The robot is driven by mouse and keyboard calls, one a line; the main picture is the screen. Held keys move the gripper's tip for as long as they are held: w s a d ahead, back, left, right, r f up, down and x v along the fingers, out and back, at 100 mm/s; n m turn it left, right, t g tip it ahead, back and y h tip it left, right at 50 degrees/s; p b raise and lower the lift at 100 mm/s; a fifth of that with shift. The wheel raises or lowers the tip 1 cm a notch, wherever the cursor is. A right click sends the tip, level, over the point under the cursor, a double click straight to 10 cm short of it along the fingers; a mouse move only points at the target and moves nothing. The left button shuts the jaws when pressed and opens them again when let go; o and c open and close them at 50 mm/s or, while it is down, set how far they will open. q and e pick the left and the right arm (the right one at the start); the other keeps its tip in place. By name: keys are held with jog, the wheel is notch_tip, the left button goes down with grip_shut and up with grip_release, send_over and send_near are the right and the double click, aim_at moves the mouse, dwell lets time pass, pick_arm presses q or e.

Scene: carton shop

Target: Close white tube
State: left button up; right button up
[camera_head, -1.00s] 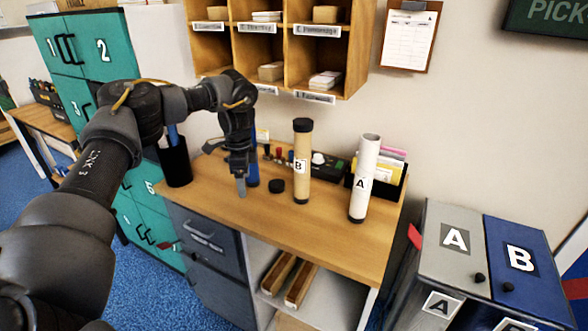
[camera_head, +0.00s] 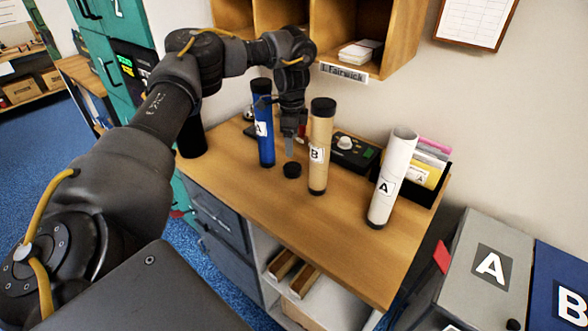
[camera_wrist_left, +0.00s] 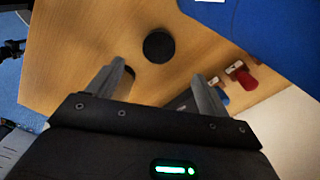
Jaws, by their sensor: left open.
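The white tube (camera_head: 392,180), labelled A, stands upright on the wooden desk at the right, with a black bottom end and no black cap on its top. A loose black cap (camera_head: 292,170) lies on the desk between the blue tube and the tan tube. My left gripper (camera_head: 288,150) points down just above this cap. In the left wrist view the cap (camera_wrist_left: 158,46) lies ahead of the space between the two fingertips (camera_wrist_left: 160,70). The fingers are apart and empty.
A blue tube (camera_head: 263,125) labelled A and a tan tube (camera_head: 320,150) labelled B, both black-capped, flank my gripper closely. A black device (camera_head: 352,152) and a file holder (camera_head: 430,180) stand behind. Wooden pigeonholes (camera_head: 400,35) hang above. The desk front is clear.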

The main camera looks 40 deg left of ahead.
aim_at(292, 167)
pick_arm(q)
notch_tip(292, 167, down, 4)
jog(key=shift+s+a, duration=0.1)
jog(key=shift+s+f, duration=0.1)
jog(key=shift+f, duration=0.4)
jog(key=f+p, duration=0.1)
jog(key=f, duration=0.3)
jog(key=shift+d+f+p, duration=0.2)
jog(key=shift+p, duration=0.2)
jog(key=shift+f, duration=0.35)
pick_arm(e)
jog(key=shift+w+d+r, duration=0.15)
jog(key=shift+w+r, duration=0.75)
jog(key=shift+w, duration=0.05)
